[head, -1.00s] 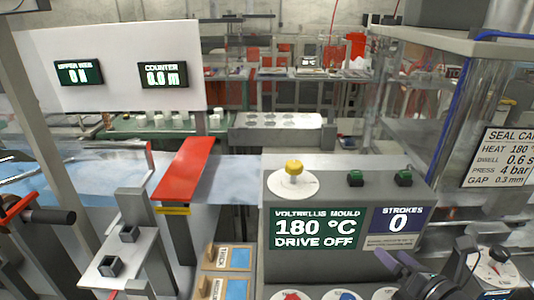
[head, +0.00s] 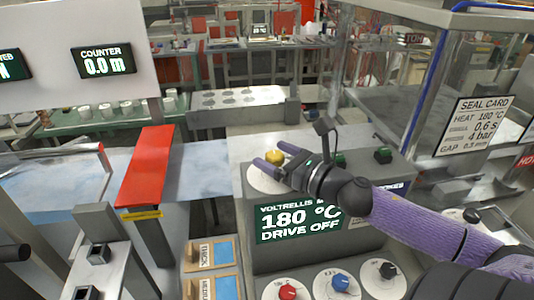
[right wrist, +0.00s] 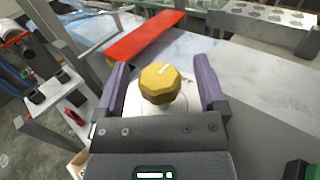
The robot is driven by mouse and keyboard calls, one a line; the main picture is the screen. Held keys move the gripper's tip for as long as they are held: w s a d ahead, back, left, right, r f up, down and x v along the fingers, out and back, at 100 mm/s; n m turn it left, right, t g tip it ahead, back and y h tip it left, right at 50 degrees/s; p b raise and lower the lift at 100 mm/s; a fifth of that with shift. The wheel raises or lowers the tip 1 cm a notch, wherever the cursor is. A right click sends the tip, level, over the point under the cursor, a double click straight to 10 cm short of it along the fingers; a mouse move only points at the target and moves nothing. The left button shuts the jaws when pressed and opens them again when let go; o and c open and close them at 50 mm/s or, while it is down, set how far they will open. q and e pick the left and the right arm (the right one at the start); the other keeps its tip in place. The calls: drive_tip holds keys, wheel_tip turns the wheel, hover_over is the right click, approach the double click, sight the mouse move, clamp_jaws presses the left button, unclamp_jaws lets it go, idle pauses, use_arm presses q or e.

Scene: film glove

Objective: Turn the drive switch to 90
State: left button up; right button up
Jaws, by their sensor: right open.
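The yellow knob (head: 275,157) stands on a round white dial plate (head: 262,180) on top of the grey control box. In the right wrist view the knob (right wrist: 160,84) has a white pointer mark on its top. My right gripper (head: 268,160) is open, with its purple fingers on either side of the knob and apart from it. The fingers also show in the right wrist view (right wrist: 162,80). The box's green display (head: 299,221) reads "180 °C" and "DRIVE OFF". The dial's markings cannot be read. My left gripper does not show.
Two green buttons sit on the same box, one partly behind my right gripper and one farther right (head: 383,155). Red, blue and black knobs line the front below (head: 340,283). A red sloped plate (head: 147,165) stands left. A clear-walled machine (head: 430,90) stands right.

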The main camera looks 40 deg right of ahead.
drive_tip(key=shift+w+a, duration=0.2)
drive_tip(key=shift+w, duration=0.75)
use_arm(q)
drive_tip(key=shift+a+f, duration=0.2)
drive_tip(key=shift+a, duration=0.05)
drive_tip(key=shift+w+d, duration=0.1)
